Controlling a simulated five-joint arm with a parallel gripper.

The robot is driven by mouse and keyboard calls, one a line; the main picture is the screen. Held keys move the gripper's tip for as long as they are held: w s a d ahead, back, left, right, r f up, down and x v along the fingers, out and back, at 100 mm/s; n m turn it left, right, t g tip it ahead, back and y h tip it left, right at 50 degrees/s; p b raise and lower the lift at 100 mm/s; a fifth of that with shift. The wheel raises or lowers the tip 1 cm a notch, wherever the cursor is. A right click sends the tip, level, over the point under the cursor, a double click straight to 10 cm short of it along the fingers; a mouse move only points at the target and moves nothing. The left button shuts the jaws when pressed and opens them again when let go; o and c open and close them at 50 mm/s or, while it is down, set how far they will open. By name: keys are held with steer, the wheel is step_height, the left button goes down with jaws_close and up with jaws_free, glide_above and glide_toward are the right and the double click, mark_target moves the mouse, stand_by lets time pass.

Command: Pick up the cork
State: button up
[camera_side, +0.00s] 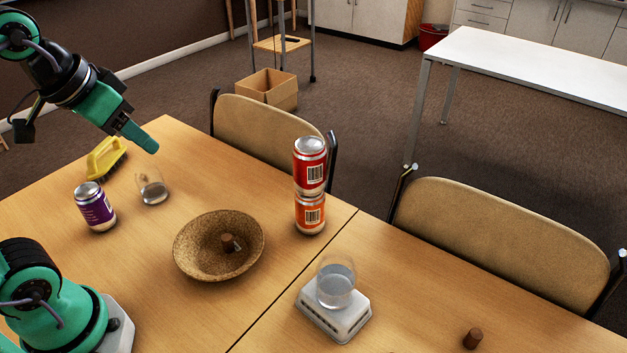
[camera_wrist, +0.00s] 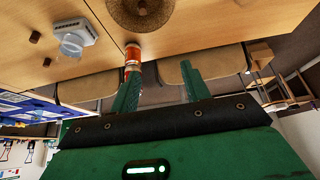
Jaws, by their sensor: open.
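A small brown cork (camera_side: 228,242) sits inside the speckled bowl (camera_side: 190,262) on the table. It also shows in the wrist view (camera_wrist: 143,10), at the top edge. A second brown cork (camera_side: 473,338) stands on the bare table at the lower right; the wrist view shows two small brown pieces at left, one nearer (camera_wrist: 35,37) and one lower (camera_wrist: 46,62). My gripper (camera_side: 145,138) is raised at the upper left, apart from both corks. In the wrist view my gripper (camera_wrist: 160,88) has its two green fingers spread with nothing between them.
A red can (camera_side: 310,165) is stacked on an orange can (camera_side: 310,215) behind the bowl. A glass with liquid (camera_side: 336,285) stands on a white scale (camera_side: 330,322). A purple can (camera_side: 95,208), a small glass (camera_side: 152,190) and a yellow brush (camera_side: 106,158) are at left.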

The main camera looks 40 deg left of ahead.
steer(key=w+d+r+m+g+h, duration=0.1)
steer(key=w+d+r+g, duration=0.15)
steer(key=w+d, duration=0.55)
steer(key=w+d+r+g, duration=0.1)
steer(key=w+d+r, duration=0.2)
steer(key=d, duration=0.9)
steer(key=s+d+f+m+g+y, duration=0.1)
steer(key=s+d+f, duration=0.15)
steer(key=d, duration=0.95)
steer(key=s+d+f+g, duration=0.1)
steer(key=d+f, duration=0.3)
steer(key=d, duration=0.8)
step_height(320, 180, down, 29)
steer(key=shift+a+r, duration=0.1)
steer(key=shift+r, duration=0.1)
jaws_close()
